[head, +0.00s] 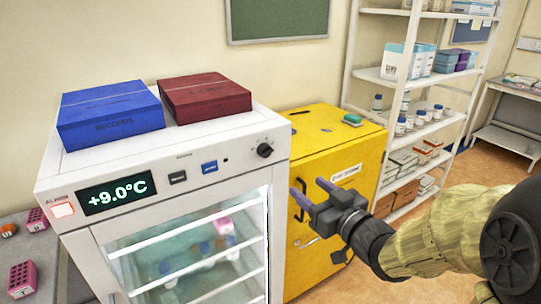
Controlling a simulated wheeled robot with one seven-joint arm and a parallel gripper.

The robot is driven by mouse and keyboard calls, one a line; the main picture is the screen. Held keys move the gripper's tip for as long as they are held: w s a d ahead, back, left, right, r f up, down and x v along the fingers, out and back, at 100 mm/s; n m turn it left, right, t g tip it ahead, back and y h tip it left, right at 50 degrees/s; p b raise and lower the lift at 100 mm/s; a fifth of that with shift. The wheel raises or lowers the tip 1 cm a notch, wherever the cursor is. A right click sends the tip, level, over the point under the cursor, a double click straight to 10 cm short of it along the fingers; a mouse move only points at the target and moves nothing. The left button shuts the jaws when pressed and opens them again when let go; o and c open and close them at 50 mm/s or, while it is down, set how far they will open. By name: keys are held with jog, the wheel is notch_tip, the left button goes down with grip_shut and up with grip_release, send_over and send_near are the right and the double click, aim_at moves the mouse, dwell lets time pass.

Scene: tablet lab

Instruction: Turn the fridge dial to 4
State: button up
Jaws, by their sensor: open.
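The white fridge (209,149) stands at the left with a glass door (185,262). Its black round dial (265,150) is on the top front panel, at the right end. The marks around the dial are too small to read. A display (115,194) on the panel reads +9.0°C, and a red alarm light (63,209) is lit at its left. My gripper (309,186) is open and empty, in front of the yellow cabinet, to the right of and below the dial, and apart from it.
A blue box (110,113) and a dark red box (205,97) lie on the fridge top. The yellow cabinet (335,150) stands beside the fridge at the right. A white shelf rack (375,75) with bottles and boxes is farther back. Pink racks (22,277) lie at the far left.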

aim_at(269, 155)
jog(key=p+x, duration=0.6)
jog(key=x, duration=1.1)
jog(key=shift+w+a, duration=0.1)
jog(key=shift+a, duration=0.05)
jog(key=c, duration=1)
jog(key=shift+o, duration=0.2)
